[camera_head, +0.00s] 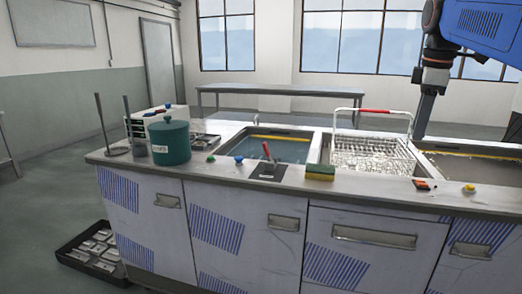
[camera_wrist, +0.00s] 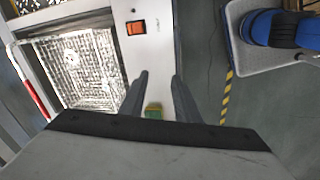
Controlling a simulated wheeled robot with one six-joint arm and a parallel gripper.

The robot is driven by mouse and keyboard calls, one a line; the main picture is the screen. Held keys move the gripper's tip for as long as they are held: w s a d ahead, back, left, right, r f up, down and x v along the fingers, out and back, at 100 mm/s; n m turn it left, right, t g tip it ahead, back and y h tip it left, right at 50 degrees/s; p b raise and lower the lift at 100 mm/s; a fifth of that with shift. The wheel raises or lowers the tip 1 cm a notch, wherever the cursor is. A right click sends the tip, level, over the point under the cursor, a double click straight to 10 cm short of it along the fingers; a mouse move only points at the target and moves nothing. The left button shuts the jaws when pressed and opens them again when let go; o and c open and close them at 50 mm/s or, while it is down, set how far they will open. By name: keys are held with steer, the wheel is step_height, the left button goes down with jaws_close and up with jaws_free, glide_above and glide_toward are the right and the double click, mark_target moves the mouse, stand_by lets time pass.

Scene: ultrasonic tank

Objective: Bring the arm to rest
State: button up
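My gripper (camera_head: 419,134) hangs from my blue arm at the upper right of the head view, pointing down beside the wire basket's handle. In the wrist view its two dark fingers (camera_wrist: 159,78) stand apart with nothing held between them. Below them are the pale counter (camera_wrist: 151,60) and its front edge. How high the fingertips are above the counter is hard to tell.
The wire basket (camera_head: 372,156) sits in a tank, its red-and-white handle (camera_head: 374,111) raised near my gripper. A sponge (camera_head: 320,173), an orange switch (camera_wrist: 137,27) and a green pot (camera_head: 170,143) are on the counter.

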steer(key=s+a+f+m+t, duration=0.1)
steer(key=s+a+f+m, duration=0.2)
steer(key=s+f, duration=0.5)
steer(key=s+a+f+m, duration=0.4)
steer(key=s+f, duration=0.4)
steer(key=f, duration=0.5)
steer(key=s+a+f+m+t, duration=0.1)
steer(key=s+a+f+m, duration=0.3)
steer(key=s+f, duration=0.4)
step_height(320, 180, down, 3)
steer(key=shift+r+m+t+y, duration=0.1)
steer(key=shift+m+t+y, duration=0.2)
steer(key=shift+m, duration=0.1)
steer(key=shift+s, duration=0.1)
